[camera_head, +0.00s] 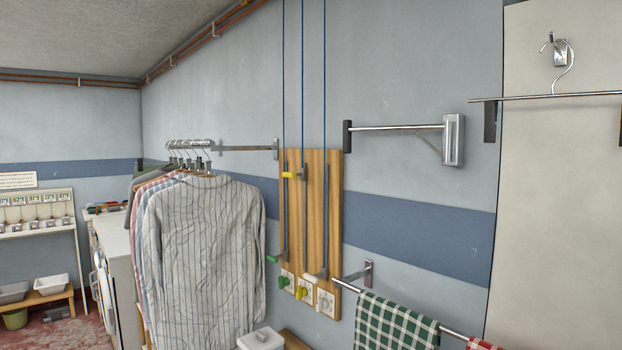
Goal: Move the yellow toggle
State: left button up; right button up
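A yellow toggle (288,175) sits crosswise near the top of a wooden board (333,200) on the wall, where a blue cord (302,80) comes down. A green toggle (272,259) and a white toggle (309,277) sit much lower at the board. Below them are white plates with a green knob (283,282), a yellow knob (300,292) and a white knob (325,303). Neither of my grippers is in view.
Hanging shirts (205,240) stand close to the board's left. A wall bar (395,127) and a rail with a green checked cloth (390,328) jut out at the right. A white container (261,339) is below the board.

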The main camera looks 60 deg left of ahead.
aim_at(301, 174)
jog(key=u, duration=2.2)
